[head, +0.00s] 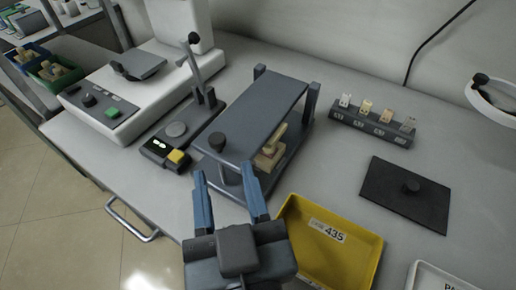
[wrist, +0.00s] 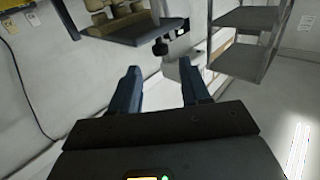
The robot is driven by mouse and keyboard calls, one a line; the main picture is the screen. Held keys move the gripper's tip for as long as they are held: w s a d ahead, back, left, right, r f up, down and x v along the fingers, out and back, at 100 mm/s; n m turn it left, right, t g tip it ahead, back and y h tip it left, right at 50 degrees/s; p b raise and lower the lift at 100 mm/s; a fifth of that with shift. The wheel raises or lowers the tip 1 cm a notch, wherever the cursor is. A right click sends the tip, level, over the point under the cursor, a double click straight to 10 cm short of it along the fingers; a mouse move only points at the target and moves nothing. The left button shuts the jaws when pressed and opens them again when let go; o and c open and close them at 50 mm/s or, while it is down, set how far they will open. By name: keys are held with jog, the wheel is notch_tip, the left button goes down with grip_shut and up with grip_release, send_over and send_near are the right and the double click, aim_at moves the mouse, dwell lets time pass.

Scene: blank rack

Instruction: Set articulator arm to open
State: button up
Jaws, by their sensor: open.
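The articulator (head: 262,104) stands on the bench in the head view, with a flat grey upper arm over a base. Pale dental casts (head: 270,156) sit under the upper arm, partly hidden by it. A dark round knob (head: 217,142) is at its front end. The upper arm looks roughly level, low over the casts. My gripper (head: 225,178) is open and empty in front of the knob end, fingers pointing toward it. My gripper also shows open in the wrist view (wrist: 158,70), with a dark knob just beyond the fingertips.
A yellow tray (head: 358,270) labelled 435 is right of my gripper. A lever device with a yellow button (head: 177,157) stands close on the left.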

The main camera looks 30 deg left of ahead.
aim_at(218, 144)
jog(key=shift+p+x, duration=0.3)
jog(key=shift+x, duration=3.65)
jog(key=shift+r, duration=0.1)
grip_shut()
